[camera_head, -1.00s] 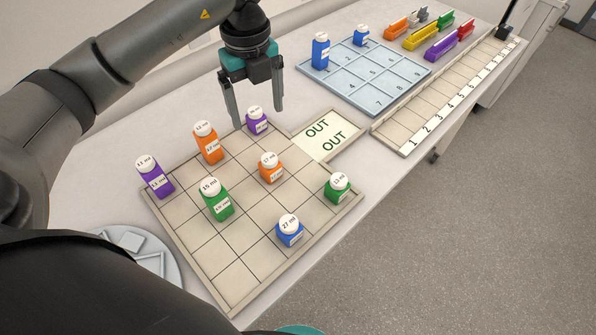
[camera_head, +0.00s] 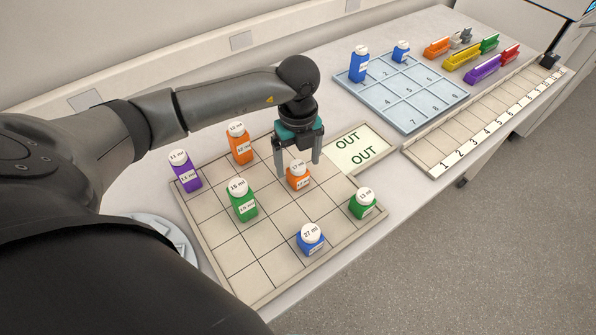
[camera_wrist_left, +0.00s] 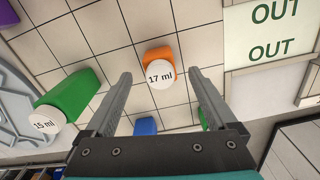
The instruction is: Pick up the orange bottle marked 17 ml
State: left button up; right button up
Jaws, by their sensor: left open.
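The orange bottle marked 17 ml (camera_head: 298,179) is short, with a white cap, and stands upright on the gridded tray (camera_head: 272,236). My left gripper (camera_head: 298,172) is open and empty, pointing down above and around this bottle in the head view. In the left wrist view the 17 ml bottle (camera_wrist_left: 160,68) shows between and beyond the two spread fingers (camera_wrist_left: 166,82). I cannot tell whether the fingers touch it. A second, taller orange bottle (camera_head: 239,146) stands further left on the tray. My right gripper does not show.
Near the gripper stand a green 15 ml bottle (camera_head: 242,203), a green bottle (camera_head: 362,205), a blue 27 ml bottle (camera_head: 311,241) and a purple bottle (camera_head: 185,172). The OUT pad (camera_head: 358,150) adjoins the tray. A blue numbered tray (camera_head: 420,113) lies further right.

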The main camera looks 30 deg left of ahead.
pick_arm(q)
notch_tip(320, 180, down, 2)
jog(key=shift+f, duration=0.15)
grip_shut()
dwell(0.7)
